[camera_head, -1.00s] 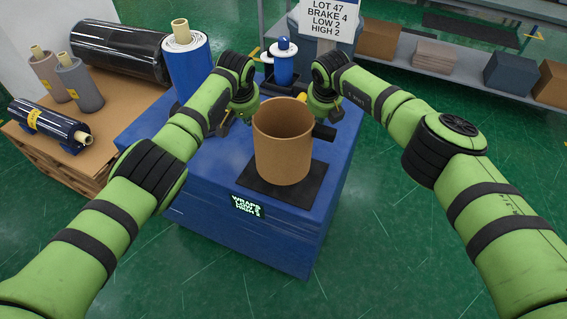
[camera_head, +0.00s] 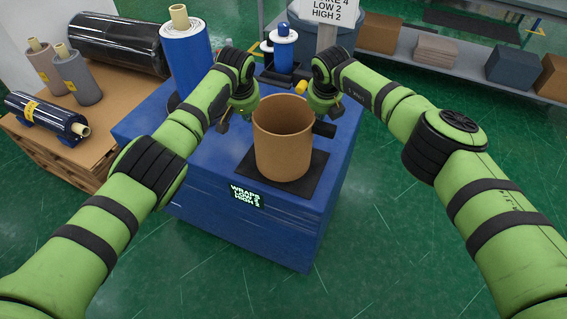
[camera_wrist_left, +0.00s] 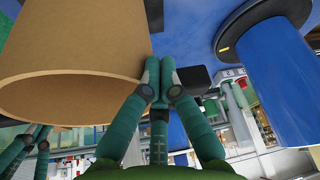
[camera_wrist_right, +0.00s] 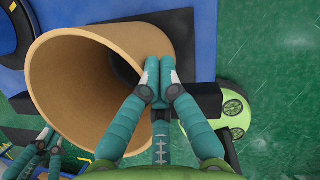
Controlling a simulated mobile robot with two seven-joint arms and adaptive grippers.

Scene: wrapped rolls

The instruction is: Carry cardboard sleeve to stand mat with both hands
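The brown cardboard sleeve (camera_head: 283,150) is an upright open tube over the black stand mat (camera_head: 315,172) on the blue stand. I cannot tell whether its base touches the mat. My left gripper (camera_head: 246,112) is at its left side and my right gripper (camera_head: 318,110) at its right side. In the left wrist view, my shut fingers (camera_wrist_left: 160,78) lie against or right beside the outer wall of the sleeve (camera_wrist_left: 75,45). In the right wrist view, my shut fingers (camera_wrist_right: 155,80) lie along the outer wall of the sleeve (camera_wrist_right: 150,45). No wall shows between the fingers.
A tall blue roll (camera_head: 187,55) and a small blue-topped device (camera_head: 282,45) stand behind. A pallet (camera_head: 60,165) with wrapped rolls is at left, a shelf (camera_head: 440,70) with boxes at back right.

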